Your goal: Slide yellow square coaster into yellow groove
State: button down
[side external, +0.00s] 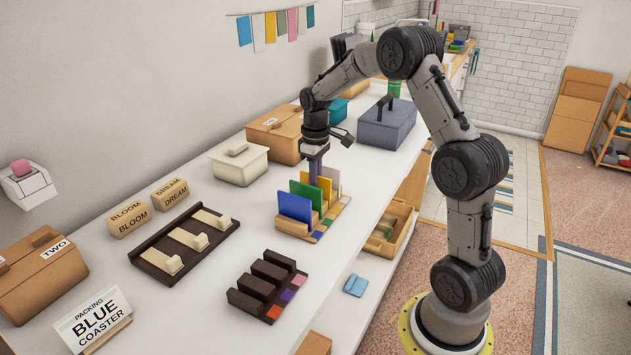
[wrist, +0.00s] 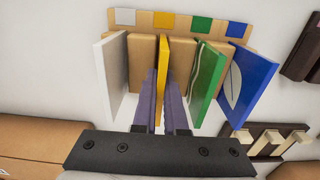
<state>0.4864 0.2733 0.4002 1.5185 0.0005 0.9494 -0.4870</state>
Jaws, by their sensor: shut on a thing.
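The yellow square coaster (wrist: 162,60) stands upright in the wooden rack, in line with the rack's yellow patch (wrist: 164,20). It also shows in the side view (side external: 325,185), partly behind the green coaster. My gripper (wrist: 161,90) has its purple fingers on both faces of the yellow coaster and is shut on it; the side view shows it coming down from above (side external: 316,172). The rack (side external: 287,229) stands near the counter's front edge. Its yellow groove is hidden under the coaster, so I cannot tell how deep the coaster sits.
In the wrist view, a white coaster (wrist: 111,75) stands left of the yellow one; green (wrist: 207,80) and blue (wrist: 247,85) coasters stand right. A dark rack (side external: 262,287) with purple and orange patches is nearer the camera. A cream box (side external: 238,165) and grey box (side external: 386,128) stand behind.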

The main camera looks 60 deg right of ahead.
jog(key=c, duration=0.9)
grip_release()
jog(key=shift+r, duration=4)
jog(key=shift+a, duration=0.1)
